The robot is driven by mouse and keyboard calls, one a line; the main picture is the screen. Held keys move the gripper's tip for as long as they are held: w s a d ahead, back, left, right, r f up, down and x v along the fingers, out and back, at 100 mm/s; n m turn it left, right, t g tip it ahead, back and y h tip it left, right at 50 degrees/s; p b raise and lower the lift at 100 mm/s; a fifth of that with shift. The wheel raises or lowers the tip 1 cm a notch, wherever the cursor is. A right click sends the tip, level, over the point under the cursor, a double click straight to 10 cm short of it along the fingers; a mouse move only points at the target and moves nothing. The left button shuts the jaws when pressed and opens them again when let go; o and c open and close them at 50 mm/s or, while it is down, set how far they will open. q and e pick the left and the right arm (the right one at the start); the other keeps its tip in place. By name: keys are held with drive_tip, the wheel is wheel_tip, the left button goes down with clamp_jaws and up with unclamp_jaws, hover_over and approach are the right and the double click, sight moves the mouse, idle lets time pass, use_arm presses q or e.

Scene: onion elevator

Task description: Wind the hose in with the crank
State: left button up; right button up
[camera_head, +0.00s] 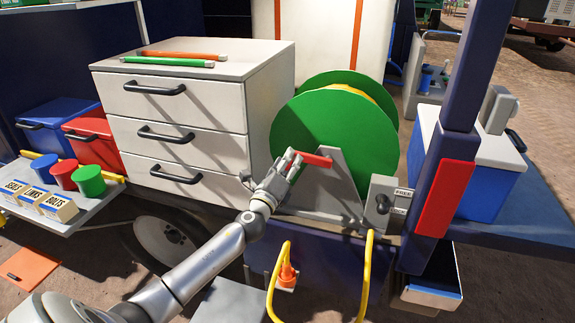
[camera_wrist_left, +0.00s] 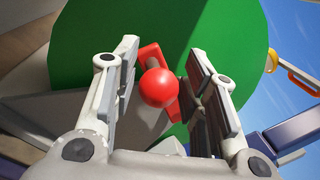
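The green hose reel (camera_head: 325,122) stands on a grey bracket (camera_head: 333,188), with a yellow band showing between its discs. The red crank (camera_head: 315,159) sticks out at the reel's front. The yellow hose (camera_head: 365,280) hangs in a loop below the reel, with one end at an orange fitting (camera_head: 287,273). My left gripper (camera_head: 290,164) is at the crank. In the left wrist view, its fingers (camera_wrist_left: 157,88) stand apart on either side of the crank's round red knob (camera_wrist_left: 159,87), with gaps visible. My right gripper is not in view.
A white drawer cabinet (camera_head: 180,150) with an orange and a green rod on top stands left of the reel. A grey lever box (camera_head: 383,203) is just right of the bracket. A dark blue post (camera_head: 470,75) with a red panel stands further right.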

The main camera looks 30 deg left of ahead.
use_arm(q)
drive_tip(key=shift+o, duration=0.4)
drive_tip(key=shift+f, duration=0.1)
drive_tip(key=shift+s+d+f, duration=0.15)
drive_tip(key=shift+s+d, duration=0.05)
drive_tip(key=shift+s, duration=0.3)
drive_tip(key=v, duration=1.1)
